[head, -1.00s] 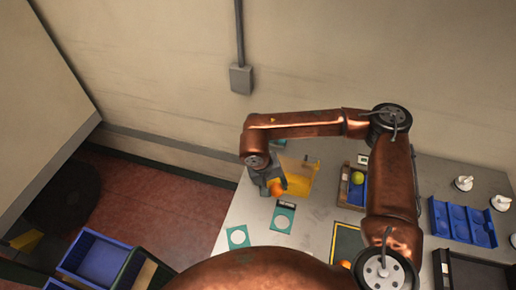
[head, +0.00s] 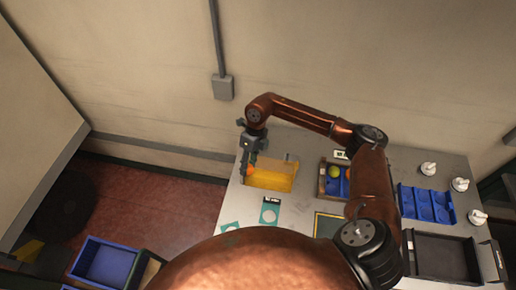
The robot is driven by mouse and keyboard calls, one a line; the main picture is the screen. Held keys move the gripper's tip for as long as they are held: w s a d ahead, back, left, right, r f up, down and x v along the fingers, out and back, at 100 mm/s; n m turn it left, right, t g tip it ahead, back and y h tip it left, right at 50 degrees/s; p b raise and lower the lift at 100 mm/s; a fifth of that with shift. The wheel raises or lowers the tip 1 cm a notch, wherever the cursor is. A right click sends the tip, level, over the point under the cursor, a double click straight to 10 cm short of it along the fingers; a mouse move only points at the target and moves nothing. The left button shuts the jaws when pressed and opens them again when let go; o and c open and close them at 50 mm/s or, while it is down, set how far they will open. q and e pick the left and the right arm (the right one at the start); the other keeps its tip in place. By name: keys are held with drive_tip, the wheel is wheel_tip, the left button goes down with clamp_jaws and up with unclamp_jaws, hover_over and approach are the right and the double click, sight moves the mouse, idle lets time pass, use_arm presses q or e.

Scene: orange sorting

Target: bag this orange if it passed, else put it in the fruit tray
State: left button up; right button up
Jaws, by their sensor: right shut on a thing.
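My right gripper (head: 250,158) points down at the left end of the yellow bag (head: 275,176). It is shut on an orange (head: 249,170), which shows small beneath the fingers. I cannot tell whether the orange is inside the bag's opening or just beside it. The bag lies on the grey table near its back left edge. To its right, a box with a blue insert (head: 331,186) holds a yellow-green fruit (head: 335,171) and another orange fruit (head: 348,174), partly hidden by my right arm. My left gripper is not in view.
Green cards with pale discs (head: 270,213) lie in front of the bag. A blue compartment tray (head: 426,206), white knobs (head: 429,169) and a dark tray (head: 442,257) are on the right. A blue crate (head: 106,262) stands lower left, off the table.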

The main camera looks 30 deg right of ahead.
drive_tip(key=w+d+r+m+t+p, duration=0.25)
drive_tip(key=d+m+t+p, duration=0.2)
drive_tip(key=m, duration=0.85)
use_arm(q)
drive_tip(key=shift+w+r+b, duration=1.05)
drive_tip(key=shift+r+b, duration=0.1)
drive_tip(key=shift+b, duration=0.45)
use_arm(e)
wheel_tip(320, 180, down, 7)
drive_tip(key=shift+d+g, duration=0.45)
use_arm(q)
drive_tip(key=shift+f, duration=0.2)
use_arm(e)
drive_tip(key=shift+f, duration=0.2)
use_arm(q)
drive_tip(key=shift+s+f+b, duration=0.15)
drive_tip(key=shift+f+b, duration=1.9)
drive_tip(key=shift+b, duration=0.2)
use_arm(e)
drive_tip(key=shift+f, duration=3)
drive_tip(key=shift+f, duration=0.1)
